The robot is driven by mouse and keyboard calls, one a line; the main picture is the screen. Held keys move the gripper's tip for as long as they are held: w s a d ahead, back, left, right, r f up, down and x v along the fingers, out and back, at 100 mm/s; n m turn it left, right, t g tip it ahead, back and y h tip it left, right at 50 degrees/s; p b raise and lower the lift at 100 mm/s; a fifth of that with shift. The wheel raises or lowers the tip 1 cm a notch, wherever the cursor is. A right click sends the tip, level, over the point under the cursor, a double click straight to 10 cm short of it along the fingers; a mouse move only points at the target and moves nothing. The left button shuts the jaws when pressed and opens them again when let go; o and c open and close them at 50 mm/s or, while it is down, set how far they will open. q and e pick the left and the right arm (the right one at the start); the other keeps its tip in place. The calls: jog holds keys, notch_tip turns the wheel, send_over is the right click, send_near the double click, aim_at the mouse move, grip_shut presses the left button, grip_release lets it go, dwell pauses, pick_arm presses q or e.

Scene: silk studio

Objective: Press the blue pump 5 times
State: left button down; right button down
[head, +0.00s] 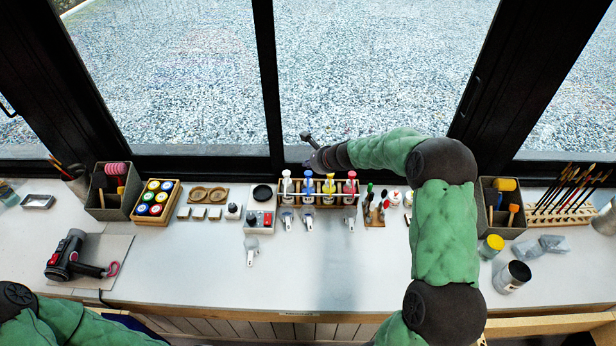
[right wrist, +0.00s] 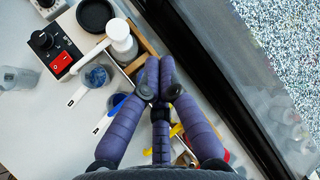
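The blue pump (head: 308,185) stands in a wooden rack (head: 318,206) at the back of the worktable, between a white pump (head: 287,185) and a yellow pump (head: 329,185). A red pump (head: 351,185) is at the rack's right end. My right gripper (head: 310,160) is above and behind the rack, close to the blue pump in the picture. In the right wrist view its purple fingers (right wrist: 158,75) are drawn together and hold nothing visible. The white pump (right wrist: 121,38) shows left of the fingertips there. My left gripper is out of view.
A switch box (head: 260,220) with a black dish stands left of the rack. Scoops (head: 251,250) lie in front. The window frame (head: 220,162) runs close behind. A grey bin (head: 500,207) stands right. The table's front middle is clear.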

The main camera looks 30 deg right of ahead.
notch_tip(320, 180, up, 5)
jog(key=p, duration=0.4)
dwell(1.9)
jog(key=n+y+b, duration=0.1)
jog(key=n+b, duration=0.4)
jog(key=n, duration=1.9)
send_over(309, 175)
jog(key=f, duration=0.4)
jog(key=shift+d+f, duration=0.25)
jog(key=shift+f+b, duration=0.75)
jog(key=shift+b, duration=0.25)
